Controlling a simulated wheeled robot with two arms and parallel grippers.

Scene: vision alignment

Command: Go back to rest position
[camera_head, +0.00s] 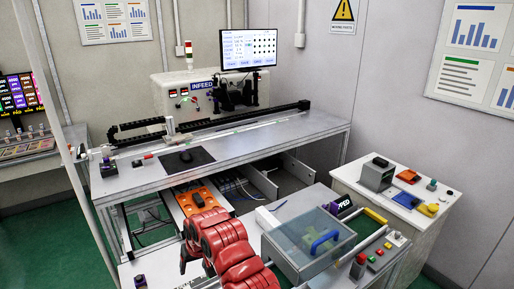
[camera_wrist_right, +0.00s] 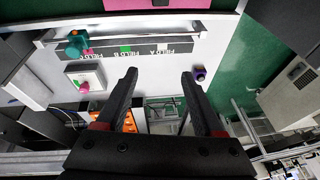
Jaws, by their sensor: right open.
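My right gripper (camera_wrist_right: 159,76) shows in the right wrist view with its two black fingers spread apart and nothing between them. Beyond the fingers lies a white panel (camera_wrist_right: 150,72) with field labels and small coloured items. In the head view my red right arm reaches in from the bottom centre, in front of the workbench and left of a clear-lidded box (camera_head: 308,243). The right fingertips are hard to make out there. My left gripper is in neither view.
A grey workbench (camera_head: 240,152) with a monitor (camera_head: 247,50) stands behind the arm. An orange tray (camera_head: 197,200) sits low under its front. A white side cabinet (camera_head: 395,200) stands at the right. Green floor (camera_head: 45,230) is open at the left.

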